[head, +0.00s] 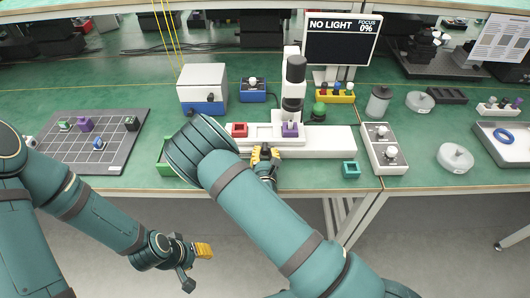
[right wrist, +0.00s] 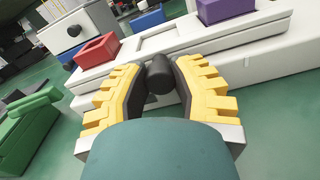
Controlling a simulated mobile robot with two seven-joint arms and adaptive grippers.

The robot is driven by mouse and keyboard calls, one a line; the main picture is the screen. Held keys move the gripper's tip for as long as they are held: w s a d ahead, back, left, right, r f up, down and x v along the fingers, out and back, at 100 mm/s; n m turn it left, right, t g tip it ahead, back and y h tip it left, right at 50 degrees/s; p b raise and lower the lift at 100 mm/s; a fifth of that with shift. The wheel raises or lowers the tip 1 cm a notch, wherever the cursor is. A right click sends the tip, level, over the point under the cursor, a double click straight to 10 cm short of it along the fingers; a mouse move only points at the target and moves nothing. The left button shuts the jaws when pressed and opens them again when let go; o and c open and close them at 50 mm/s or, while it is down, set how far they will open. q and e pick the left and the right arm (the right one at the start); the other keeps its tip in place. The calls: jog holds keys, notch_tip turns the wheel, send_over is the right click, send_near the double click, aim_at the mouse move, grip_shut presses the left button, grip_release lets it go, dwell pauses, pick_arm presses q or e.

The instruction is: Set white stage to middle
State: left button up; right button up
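The white stage (head: 265,131) sits on a long white base (head: 331,142) at the bench's front. It carries a red block (head: 240,130) in its left slot and a purple block (head: 290,130) in its right slot; the middle slot is empty. The purple block is below the black-and-white scope (head: 293,85). My right gripper (head: 265,150) is at the stage's front. In the right wrist view its yellow fingers are closed around a black knob (right wrist: 160,76) on the stage's front. My left gripper (head: 196,266) is open and empty, in front of the bench.
A screen (head: 340,42) reads "NO LIGHT, FOCUS 0%". A white box with two knobs (head: 384,148) and a teal block (head: 350,169) stand to the right. A green tray (head: 170,168) is partly hidden by my right arm. A dark breadboard (head: 95,150) lies at the left.

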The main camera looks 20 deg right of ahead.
aim_at(290, 144)
grip_shut()
jog(key=d, duration=0.2)
jog(key=s+d, duration=0.1)
jog(key=d, duration=0.2)
jog(key=s+d, duration=0.1)
jog(key=d, duration=0.2)
jog(key=shift+s+d+r, duration=0.1)
jog(key=shift+s, duration=0.05)
jog(key=o, duration=1)
grip_release()
jog(key=shift+s+a, duration=0.2)
jog(key=shift+s, duration=0.4)
jog(key=v, duration=1)
jog(key=shift+s+a, duration=0.1)
jog(key=shift+s, duration=0.3)
